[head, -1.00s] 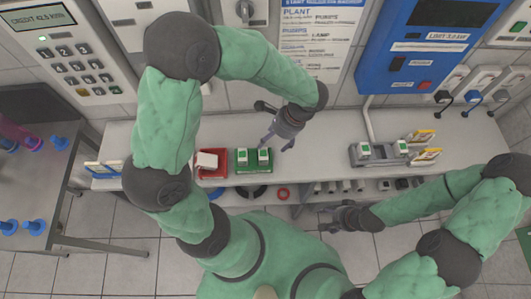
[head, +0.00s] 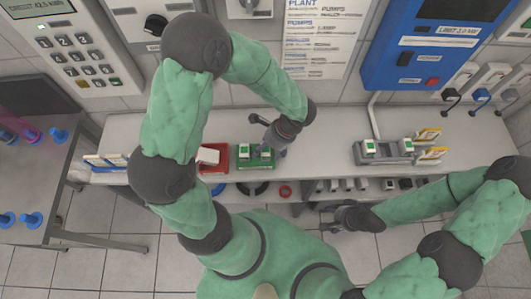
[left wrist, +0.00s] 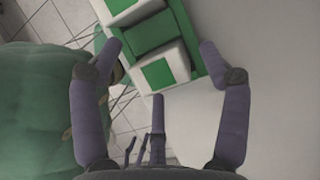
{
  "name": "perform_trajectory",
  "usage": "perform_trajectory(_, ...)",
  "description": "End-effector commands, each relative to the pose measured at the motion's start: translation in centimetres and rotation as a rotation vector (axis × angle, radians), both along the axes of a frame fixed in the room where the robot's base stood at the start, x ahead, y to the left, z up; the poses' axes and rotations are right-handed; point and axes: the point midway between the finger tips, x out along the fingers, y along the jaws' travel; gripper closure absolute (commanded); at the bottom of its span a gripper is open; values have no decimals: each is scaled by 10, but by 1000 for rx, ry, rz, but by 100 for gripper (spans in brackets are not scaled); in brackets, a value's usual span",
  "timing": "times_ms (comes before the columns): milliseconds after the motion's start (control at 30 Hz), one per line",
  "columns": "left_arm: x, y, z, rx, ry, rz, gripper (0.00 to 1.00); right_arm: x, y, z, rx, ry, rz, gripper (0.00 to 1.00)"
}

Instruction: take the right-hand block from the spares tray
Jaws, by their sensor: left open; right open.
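The green tray (head: 257,166) stands on the bench and holds two white blocks with green tops. The left block (head: 243,154) is clear in the head view; the right-hand block (head: 266,153) is partly covered by my left gripper (head: 275,147). In the left wrist view the near block (left wrist: 160,72) lies between the spread fingertips of my left gripper (left wrist: 161,46), with the other block (left wrist: 120,6) beyond it. The fingers are open, one on each side; contact cannot be told. My right gripper (head: 325,213) is open and empty in front of the bench.
A red tray (head: 210,168) with a white piece stands left of the green tray. A grey rack (head: 388,158) with two green-topped blocks stands at the right, near yellow-edged cards. The bench between is bare. A shelf below holds rings and small parts.

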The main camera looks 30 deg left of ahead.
Motion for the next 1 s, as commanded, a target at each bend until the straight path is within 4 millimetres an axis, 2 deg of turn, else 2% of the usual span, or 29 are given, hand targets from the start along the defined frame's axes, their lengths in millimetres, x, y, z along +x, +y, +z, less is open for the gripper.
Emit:
perform_trajectory(33, 0, 0, 0, 0, 0, 0, 24, 0, 0, 0, 0, 0, 0, 36)
perform_trajectory(267, 0, 0, 1, 0, 0, 0, 88, 0, 0, 0, 0, 0, 0, 36)
perform_trajectory(733, 0, 0, 4, 1, 1, 0, 90, 0, 0, 2, 0, 0, 0, 36)
perform_trajectory(867, 0, 0, 15, 1, -2, 2, 90, 0, 0, 5, 0, 0, 0, 36)
perform_trajectory(1000, 1, 0, 34, 1, -3, 0, 90, 0, 0, 12, 0, 0, 0, 36)
